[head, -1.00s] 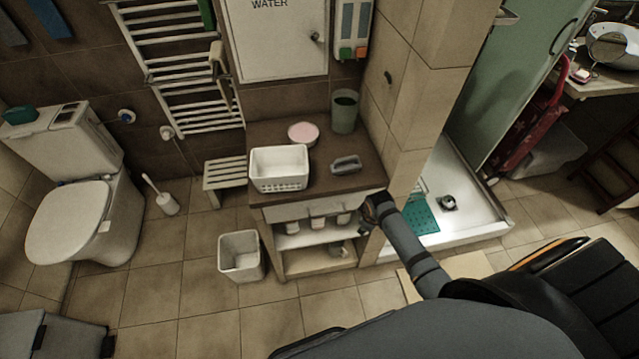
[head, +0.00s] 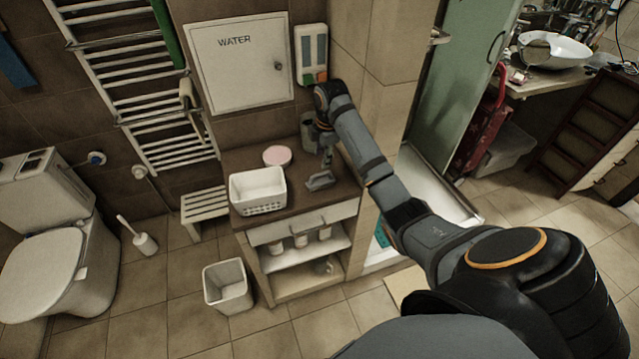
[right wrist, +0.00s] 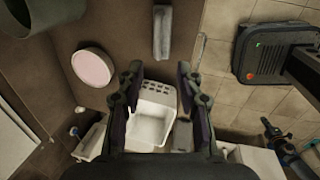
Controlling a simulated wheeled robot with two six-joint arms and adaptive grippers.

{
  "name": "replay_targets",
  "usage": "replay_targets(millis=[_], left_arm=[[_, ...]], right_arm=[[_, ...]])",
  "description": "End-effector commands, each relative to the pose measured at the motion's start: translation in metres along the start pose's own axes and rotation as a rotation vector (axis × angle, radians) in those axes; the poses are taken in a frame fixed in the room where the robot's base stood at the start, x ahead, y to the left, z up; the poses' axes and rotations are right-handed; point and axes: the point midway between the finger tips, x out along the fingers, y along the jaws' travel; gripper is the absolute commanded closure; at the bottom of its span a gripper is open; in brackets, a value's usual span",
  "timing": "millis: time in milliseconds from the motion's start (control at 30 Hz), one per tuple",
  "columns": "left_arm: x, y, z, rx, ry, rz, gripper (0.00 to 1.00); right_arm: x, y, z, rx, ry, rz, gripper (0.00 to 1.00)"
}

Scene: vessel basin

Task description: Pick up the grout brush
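The grout brush (head: 320,181) looks like a small grey block with a raised handle, lying on the brown counter (head: 225,160) near its right side. In the right wrist view the grout brush (right wrist: 163,32) is an elongated grey shape beyond the fingertips, near the counter edge. My right gripper (head: 326,156) hangs above the brush with its fingers downward. In the right wrist view my right gripper (right wrist: 159,70) is open, with nothing between its fingers. My left gripper is not in view.
A white basket (head: 258,192) stands left of the brush. A pink round item (head: 277,155) lies behind the basket. A green cup (head: 308,130) is partly hidden behind my right arm. The tiled wall pillar rises close on the counter's right.

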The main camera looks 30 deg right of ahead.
Motion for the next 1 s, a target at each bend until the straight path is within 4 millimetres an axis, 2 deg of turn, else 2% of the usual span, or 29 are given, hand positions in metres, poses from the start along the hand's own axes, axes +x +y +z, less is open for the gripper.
replay_targets(millis=[200,467,633,700,833,1000], left_arm=[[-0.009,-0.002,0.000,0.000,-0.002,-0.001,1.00],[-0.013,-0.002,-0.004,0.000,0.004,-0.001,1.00],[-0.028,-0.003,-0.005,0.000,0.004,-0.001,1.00],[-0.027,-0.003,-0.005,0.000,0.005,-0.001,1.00],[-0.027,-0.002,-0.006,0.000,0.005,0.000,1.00],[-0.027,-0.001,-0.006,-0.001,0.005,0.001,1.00]], right_arm=[[0.036,-0.001,0.000,0.003,0.000,-0.005,0.64],[0.050,-0.001,0.000,0.003,0.000,-0.004,0.64],[0.076,0.001,0.000,0.004,0.000,-0.006,0.64],[0.089,0.001,0.000,0.003,0.001,-0.004,0.64],[0.099,0.001,0.001,0.003,-0.001,-0.002,0.64],[0.100,0.001,0.001,0.003,-0.001,-0.001,0.64]])
